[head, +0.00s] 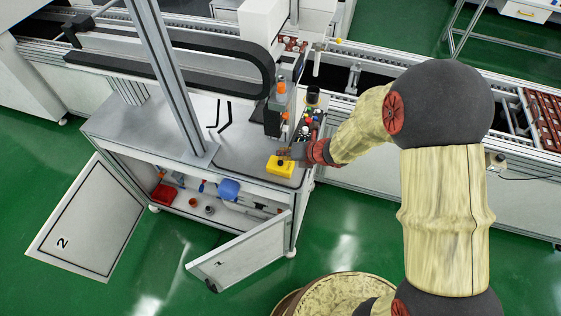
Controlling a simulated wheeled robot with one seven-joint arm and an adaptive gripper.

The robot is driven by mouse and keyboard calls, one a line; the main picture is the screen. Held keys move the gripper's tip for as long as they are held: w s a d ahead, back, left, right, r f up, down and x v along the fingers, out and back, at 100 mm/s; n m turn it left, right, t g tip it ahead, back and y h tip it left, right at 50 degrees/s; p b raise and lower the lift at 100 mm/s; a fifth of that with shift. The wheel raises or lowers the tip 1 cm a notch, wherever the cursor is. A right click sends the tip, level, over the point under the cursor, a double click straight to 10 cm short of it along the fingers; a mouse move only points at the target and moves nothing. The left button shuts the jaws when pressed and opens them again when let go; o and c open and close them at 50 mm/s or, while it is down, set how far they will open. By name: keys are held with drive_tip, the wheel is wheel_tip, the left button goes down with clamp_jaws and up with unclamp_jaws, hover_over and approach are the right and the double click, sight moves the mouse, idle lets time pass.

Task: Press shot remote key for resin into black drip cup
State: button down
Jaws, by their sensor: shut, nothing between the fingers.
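A yellow box (280,167) with a small dark spot on top, which looks like the shot remote, sits near the front right corner of the grey bench top. My gripper (284,153) is shut and empty, reaching in from the right at the box's back edge. Whether its tips touch the key cannot be told at this size.
Several small coloured items (309,121) crowd the bench's right edge, close to my forearm. A metal post (168,70) and the gantry with its black cable chain (266,70) stand over the bench. Black hex keys (222,117) lie mid-bench. Cabinet doors (240,255) hang open below.

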drive_tip(key=shift+r+p, duration=1.95)
drive_tip(key=shift+r, duration=0.45)
